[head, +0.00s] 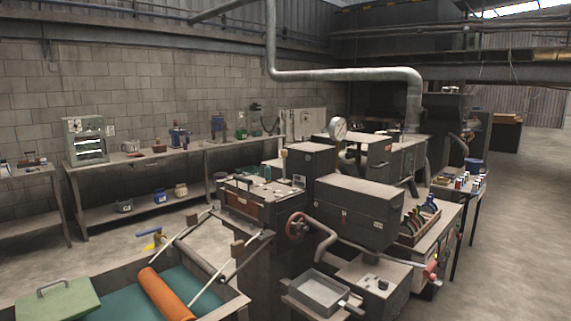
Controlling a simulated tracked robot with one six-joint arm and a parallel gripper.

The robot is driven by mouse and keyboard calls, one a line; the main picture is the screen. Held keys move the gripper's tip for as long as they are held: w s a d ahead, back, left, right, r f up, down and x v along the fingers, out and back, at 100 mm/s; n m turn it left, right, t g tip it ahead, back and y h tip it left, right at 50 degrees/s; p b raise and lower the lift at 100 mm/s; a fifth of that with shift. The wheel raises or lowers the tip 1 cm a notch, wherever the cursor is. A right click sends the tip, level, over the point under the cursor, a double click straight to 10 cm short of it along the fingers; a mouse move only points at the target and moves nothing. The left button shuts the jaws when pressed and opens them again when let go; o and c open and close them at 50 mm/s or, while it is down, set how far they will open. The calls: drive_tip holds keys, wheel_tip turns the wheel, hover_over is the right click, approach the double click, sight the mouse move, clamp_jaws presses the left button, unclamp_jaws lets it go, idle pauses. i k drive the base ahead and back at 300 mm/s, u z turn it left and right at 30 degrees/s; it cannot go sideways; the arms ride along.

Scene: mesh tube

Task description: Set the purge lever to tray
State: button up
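A grey metal tray (320,291) sits at the lower middle, in front of the dark machine (357,208). A bent grey pipe (326,243) comes down above the tray, beside a red handwheel (296,225). A thin bar with a red grip (431,270) reaches out to the right of the tray. It may be the purge lever, but I cannot read a label or tell its setting. A small dark knob (376,283) is on the grey box right of the tray. My gripper is not in view.
An orange roller (168,298) lies over a teal-lined trough at the lower left, with a green lid (58,302) beside it. A crate of bottles (419,223) stands right of the machine. The floor at the far right (515,235) is clear.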

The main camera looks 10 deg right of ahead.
sight(284, 152)
drive_tip(key=u, duration=4.15)
drive_tip(key=k, duration=1)
drive_tip(key=u, duration=0.05)
